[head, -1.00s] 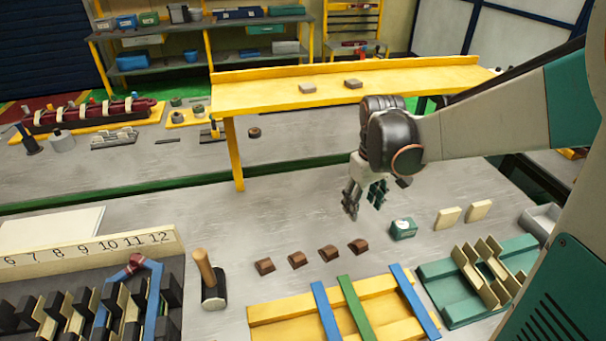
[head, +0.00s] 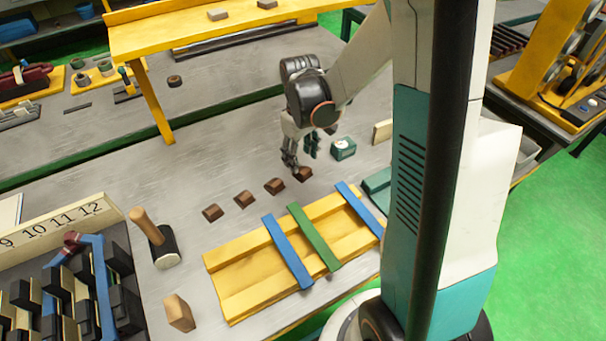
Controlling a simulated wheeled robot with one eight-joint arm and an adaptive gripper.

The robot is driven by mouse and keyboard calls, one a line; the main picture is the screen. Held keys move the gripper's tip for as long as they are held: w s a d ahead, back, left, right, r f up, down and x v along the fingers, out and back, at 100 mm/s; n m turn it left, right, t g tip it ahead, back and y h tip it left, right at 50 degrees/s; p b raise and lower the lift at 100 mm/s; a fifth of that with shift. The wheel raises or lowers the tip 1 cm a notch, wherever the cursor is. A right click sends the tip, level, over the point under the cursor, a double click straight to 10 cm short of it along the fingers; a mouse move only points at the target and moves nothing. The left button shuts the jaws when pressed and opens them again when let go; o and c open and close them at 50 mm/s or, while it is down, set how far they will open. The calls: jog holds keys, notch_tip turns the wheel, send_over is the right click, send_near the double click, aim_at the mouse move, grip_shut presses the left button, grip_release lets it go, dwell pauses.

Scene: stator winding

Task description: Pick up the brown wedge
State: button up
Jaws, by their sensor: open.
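Several small brown wedges lie in a slanted row on the grey bench: the left end one (head: 212,212), a second wedge (head: 243,199), a third wedge (head: 274,186), and the right end wedge (head: 304,175). My gripper (head: 300,164) is open and points down just at the right end wedge. One finger overlaps this wedge's upper left part in the picture. I cannot tell whether the finger touches it or is still above it. The jaws look empty.
A yellow tray (head: 235,287) with blue and green strips lies in front of the wedges. A green box (head: 343,148) stands right of my gripper. A mallet (head: 154,239) and a tan block (head: 180,313) stand left. A yellow raised shelf (head: 190,32) is behind.

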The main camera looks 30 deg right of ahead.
aim_at(302, 169)
notch_tip(302, 169, down, 5)
jog(key=shift+d+b, duration=0.15)
jog(key=shift+b, duration=0.95)
jog(key=shift+r, duration=0.1)
jog(key=c, duration=1.1)
jog(key=shift+c, duration=0.2)
